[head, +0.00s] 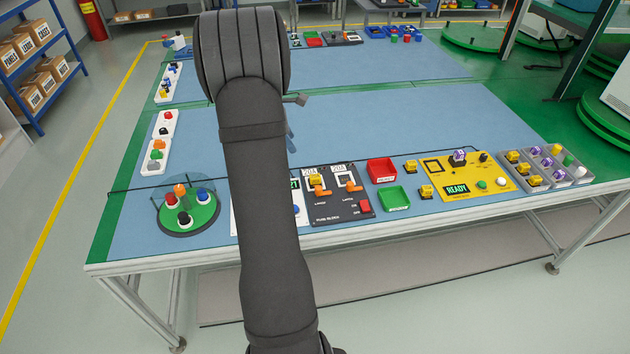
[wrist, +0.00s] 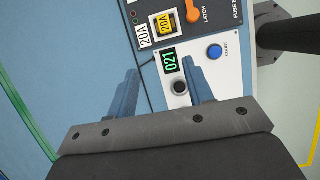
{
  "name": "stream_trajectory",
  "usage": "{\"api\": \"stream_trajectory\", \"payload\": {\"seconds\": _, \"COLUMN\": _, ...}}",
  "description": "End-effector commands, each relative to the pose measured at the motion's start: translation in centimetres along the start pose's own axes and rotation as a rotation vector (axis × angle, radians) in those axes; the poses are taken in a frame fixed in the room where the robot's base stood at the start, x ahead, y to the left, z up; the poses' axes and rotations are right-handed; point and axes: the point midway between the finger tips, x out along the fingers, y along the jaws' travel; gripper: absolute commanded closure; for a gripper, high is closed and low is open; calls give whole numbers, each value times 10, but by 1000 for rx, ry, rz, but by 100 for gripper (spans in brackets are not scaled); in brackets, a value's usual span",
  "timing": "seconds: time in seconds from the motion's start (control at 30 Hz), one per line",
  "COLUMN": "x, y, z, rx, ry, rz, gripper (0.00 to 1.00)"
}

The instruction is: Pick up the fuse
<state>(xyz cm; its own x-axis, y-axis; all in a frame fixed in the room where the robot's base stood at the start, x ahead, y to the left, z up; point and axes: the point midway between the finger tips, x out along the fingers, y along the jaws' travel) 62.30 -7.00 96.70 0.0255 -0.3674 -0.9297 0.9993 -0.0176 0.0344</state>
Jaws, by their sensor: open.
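The dark fuse block (head: 337,205) stands near the front edge of the table, with orange latches and 20A labels. A yellow fuse (head: 315,180) sits in its left slot; in the wrist view this fuse (wrist: 166,22) shows at the top, beside an orange latch (wrist: 192,12). More yellow fuses lie to the right: one (head: 410,166) behind and one (head: 427,191) beside the green bin. My gripper (wrist: 160,70) is open and empty, its two blue fingers apart over the table and the white counter panel. The fuse lies beyond the fingertips. In the head view my arm hides most of the gripper.
The white counter panel (wrist: 206,72) reads 021 and has a blue button. A red bin (head: 382,170), green bin (head: 394,198), yellow READY panel (head: 462,187) and grey tray (head: 580,178) stand to the right. A green turntable (head: 203,218) is at left. The middle table is clear.

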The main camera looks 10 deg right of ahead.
Motion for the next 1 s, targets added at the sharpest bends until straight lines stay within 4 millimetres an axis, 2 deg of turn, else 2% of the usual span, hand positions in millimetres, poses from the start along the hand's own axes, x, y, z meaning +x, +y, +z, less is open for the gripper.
{"api": "stream_trajectory", "payload": {"seconds": 0.07, "x": -6, "y": 0, "z": 2, "rx": -21, "ry": -12, "rz": -16, "gripper": 53}}
{"api": "stream_trajectory", "payload": {"seconds": 0.17, "x": -1, "y": -1, "z": 3, "rx": -32, "ry": -18, "rz": -28, "gripper": 53}}
{"api": "stream_trajectory", "payload": {"seconds": 0.6, "x": 90, "y": -4, "z": 5, "rx": -31, "ry": -17, "rz": -30, "gripper": 53}}
{"api": "stream_trajectory", "payload": {"seconds": 0.73, "x": 107, "y": -4, "z": 5, "rx": -30, "ry": -17, "rz": -28, "gripper": 53}}
{"api": "stream_trajectory", "payload": {"seconds": 1.0, "x": 122, "y": -6, "z": 6, "rx": -29, "ry": -17, "rz": -27, "gripper": 53}}
